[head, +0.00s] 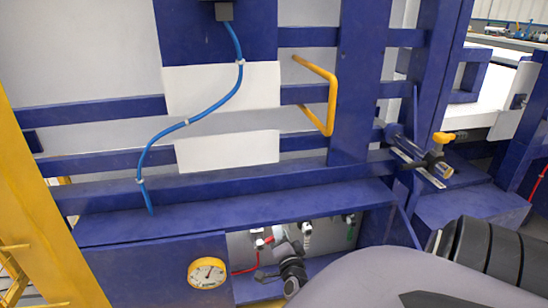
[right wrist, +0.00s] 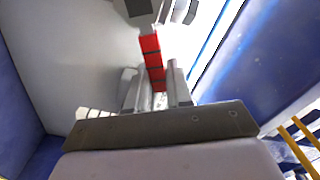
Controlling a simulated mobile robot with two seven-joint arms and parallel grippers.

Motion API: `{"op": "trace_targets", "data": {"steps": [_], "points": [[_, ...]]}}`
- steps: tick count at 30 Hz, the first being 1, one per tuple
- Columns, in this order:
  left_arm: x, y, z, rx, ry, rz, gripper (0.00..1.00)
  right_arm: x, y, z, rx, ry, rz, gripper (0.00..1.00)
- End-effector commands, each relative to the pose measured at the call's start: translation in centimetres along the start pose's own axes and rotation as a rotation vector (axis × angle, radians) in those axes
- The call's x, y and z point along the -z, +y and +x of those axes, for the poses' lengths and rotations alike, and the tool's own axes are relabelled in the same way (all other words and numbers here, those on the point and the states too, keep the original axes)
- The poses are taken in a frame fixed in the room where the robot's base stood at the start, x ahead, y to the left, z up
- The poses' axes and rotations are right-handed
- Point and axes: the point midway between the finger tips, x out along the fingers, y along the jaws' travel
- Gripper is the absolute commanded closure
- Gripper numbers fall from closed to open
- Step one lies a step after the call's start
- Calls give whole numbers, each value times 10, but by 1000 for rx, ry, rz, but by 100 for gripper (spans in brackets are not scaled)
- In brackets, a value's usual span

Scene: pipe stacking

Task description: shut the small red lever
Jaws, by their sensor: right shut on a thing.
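The small red lever shows in the right wrist view as a red banded bar (right wrist: 152,57). It runs from a grey fitting down between the fingers of my right gripper (right wrist: 154,90), which is shut on it. In the head view, my right gripper (head: 276,261) is small and dark inside the recess under the blue ledge, beside a white fitting with a bit of red on it. The lever is mostly hidden there. My left gripper is not in view.
The blue ledge (head: 240,212) lies above the recess. A yellow-rimmed gauge (head: 207,273) is on the panel to its left. White fittings (head: 306,236) stand close to the right of the gripper. A blue hose (head: 187,122) and a yellow handle (head: 331,100) are higher up.

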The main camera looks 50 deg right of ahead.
Motion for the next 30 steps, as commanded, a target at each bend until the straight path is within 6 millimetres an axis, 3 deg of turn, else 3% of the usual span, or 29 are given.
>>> {"op": "trace_targets", "data": {"steps": [3, 15, 30], "points": [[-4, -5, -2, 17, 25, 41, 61, -5, 13, -2, -4, -5, 107, 100], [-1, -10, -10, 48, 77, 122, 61, -12, 29, -2, -6, -7, 394, 100], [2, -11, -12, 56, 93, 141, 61, -16, 34, -2, -6, -6, 507, 100]]}}
